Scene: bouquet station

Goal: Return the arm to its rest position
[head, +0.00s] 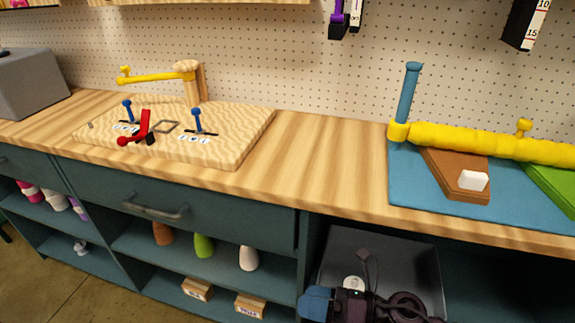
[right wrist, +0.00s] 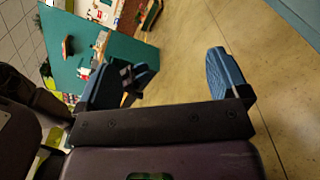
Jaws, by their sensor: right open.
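My right gripper (head: 322,302) shows at the bottom of the head view, low in front of the cabinet and below the counter edge. Its blue fingers stand wide apart in the right wrist view (right wrist: 165,72), with nothing between them. Behind them in that view lie the bare floor and a teal surface. My dark right wrist and arm links fill the lower part of that view.
The wooden counter (head: 325,165) holds a pale board (head: 225,135) with blue and red levers. At right are a blue mat (head: 415,185), a yellow roll (head: 470,142) and a brown board (head: 450,172). A dark grey bin (head: 410,255) sits below the counter, behind my right gripper.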

